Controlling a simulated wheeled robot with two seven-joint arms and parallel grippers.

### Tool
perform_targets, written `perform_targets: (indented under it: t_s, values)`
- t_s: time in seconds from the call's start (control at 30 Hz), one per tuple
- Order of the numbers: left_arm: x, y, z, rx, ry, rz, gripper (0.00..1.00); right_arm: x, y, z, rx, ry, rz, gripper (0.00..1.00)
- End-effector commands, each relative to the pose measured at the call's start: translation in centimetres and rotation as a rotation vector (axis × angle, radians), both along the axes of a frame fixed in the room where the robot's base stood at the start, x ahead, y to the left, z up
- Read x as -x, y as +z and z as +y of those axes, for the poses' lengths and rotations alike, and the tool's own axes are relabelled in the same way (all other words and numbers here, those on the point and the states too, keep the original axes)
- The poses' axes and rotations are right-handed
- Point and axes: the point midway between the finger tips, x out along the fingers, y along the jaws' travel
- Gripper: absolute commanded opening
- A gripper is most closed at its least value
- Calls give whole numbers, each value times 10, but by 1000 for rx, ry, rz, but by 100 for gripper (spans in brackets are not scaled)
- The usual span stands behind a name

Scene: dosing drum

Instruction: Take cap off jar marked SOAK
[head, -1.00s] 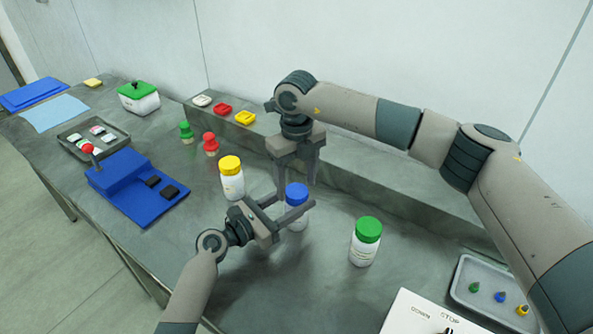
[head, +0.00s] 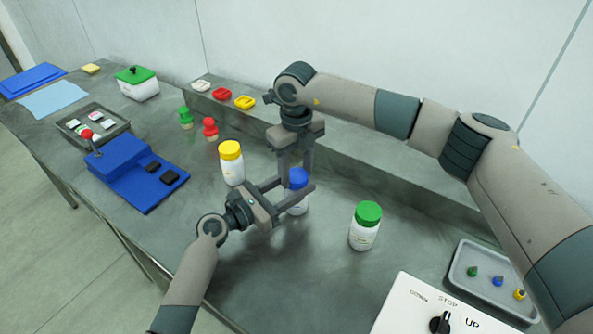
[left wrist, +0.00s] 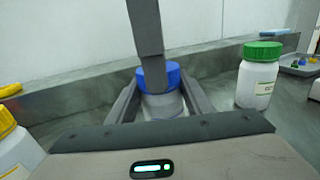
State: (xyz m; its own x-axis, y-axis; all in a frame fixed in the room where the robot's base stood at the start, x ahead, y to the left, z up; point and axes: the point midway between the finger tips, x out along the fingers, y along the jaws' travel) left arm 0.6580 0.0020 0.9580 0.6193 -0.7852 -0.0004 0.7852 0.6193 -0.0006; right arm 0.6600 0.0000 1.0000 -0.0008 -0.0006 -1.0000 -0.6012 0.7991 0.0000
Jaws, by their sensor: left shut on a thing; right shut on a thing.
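A white jar (head: 297,207) with a blue cap (head: 298,178) stands upright on the bench. My left gripper (head: 296,192) is shut around the jar's body from the front. My right gripper (head: 296,172) reaches down from above and is shut on the blue cap, which sits on the jar. In the left wrist view the blue cap (left wrist: 174,76) shows behind one finger of my right gripper, with the jar's body (left wrist: 163,105) between my left fingers. The jar's label is hidden, so I cannot read its marking.
A yellow-capped jar (head: 231,165) stands to the left and a green-capped jar (head: 365,228) to the right. A grey tray (head: 462,262) and a white control panel (head: 405,305) lie at lower right. A raised ledge (head: 365,168) runs behind. A blue device (head: 125,172) is at left.

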Motion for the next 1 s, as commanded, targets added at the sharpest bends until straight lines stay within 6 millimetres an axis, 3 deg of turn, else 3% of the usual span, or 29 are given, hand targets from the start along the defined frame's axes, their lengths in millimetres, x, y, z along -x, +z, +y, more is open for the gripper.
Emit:
perform_targets:
  t_s: [0.23,0.53,0.57,0.63,1.0]
  values:
    - [0,-1,0,-1,-1,1,0,0,1,0,0,220,-1,18]
    - [0,-1,0,-1,-1,1,0,0,0,0,-1,243,-1,18]
    - [0,-1,0,-1,-1,1,0,0,0,0,-1,243,-1,49]
    - [0,-1,0,0,-1,1,0,0,0,0,-1,242,-1,63]
    - [0,-1,0,0,-1,1,0,0,4,0,-1,241,-1,63]
